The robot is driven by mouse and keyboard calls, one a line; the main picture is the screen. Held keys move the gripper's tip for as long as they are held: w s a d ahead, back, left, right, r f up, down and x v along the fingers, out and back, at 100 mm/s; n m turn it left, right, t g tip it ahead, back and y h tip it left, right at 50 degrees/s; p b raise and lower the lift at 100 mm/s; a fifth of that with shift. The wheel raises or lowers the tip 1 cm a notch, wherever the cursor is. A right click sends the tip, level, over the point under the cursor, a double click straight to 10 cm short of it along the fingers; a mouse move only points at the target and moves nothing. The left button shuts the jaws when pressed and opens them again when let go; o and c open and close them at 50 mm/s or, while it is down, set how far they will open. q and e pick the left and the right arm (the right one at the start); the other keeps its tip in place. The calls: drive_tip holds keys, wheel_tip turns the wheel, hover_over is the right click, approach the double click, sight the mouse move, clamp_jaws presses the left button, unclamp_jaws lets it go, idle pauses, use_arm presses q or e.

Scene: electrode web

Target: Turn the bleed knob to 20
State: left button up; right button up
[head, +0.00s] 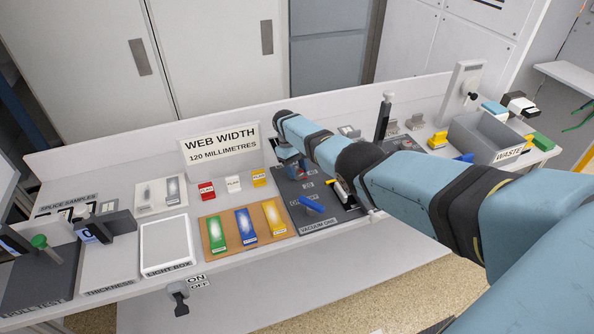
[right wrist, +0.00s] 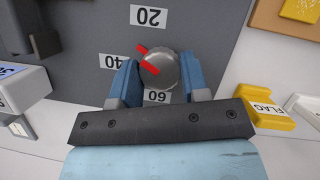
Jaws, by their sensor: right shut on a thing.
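The bleed knob (right wrist: 160,71) is a round grey knob with red marks on a dark panel in the right wrist view. Its longer red mark sits at the knob's upper-left edge, between the label 40 (right wrist: 113,61) and the label 20 (right wrist: 148,16). A label 60 (right wrist: 157,96) lies on the near side. My right gripper (right wrist: 155,78) is shut on the knob, with one blue finger on each side. In the head view my right gripper (head: 286,154) reaches down to the dark panel; the knob is hidden there. My left gripper is not in view.
A blue-handled lever (head: 312,205) sits by the VACUUM ONE label. Red, white and yellow flag blocks (head: 233,184) and a wooden board with coloured pieces (head: 208,228) lie left of the panel. A grey WASTE bin (head: 476,145) stands at right.

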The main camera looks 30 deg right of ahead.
drive_tip(key=m+y, duration=0.1)
drive_tip(key=m, duration=0.3)
drive_tip(key=shift+d+y, duration=0.1)
drive_tip(key=shift+y, duration=0.3)
drive_tip(key=shift+m+t+y+p, duration=0.55)
drive_tip(key=shift+m+p, duration=0.25)
drive_tip(key=shift+m, duration=1.3)
drive_tip(key=o, duration=0.9)
